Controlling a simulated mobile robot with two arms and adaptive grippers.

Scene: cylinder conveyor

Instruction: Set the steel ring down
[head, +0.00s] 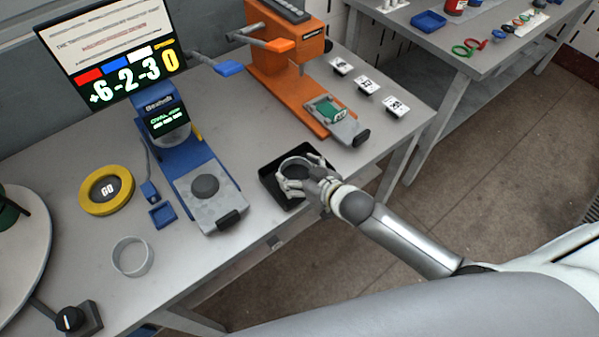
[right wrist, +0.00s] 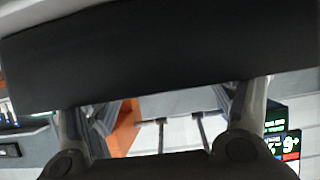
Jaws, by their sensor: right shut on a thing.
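My right gripper (head: 298,184) reaches in from the right over the black tray (head: 270,181) near the table's front edge. My left gripper is not in view.
A blue machine (head: 190,165) with a grey plate stands left of the tray. An orange press (head: 275,75) stands behind it. White cards (head: 368,87) lie at the right.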

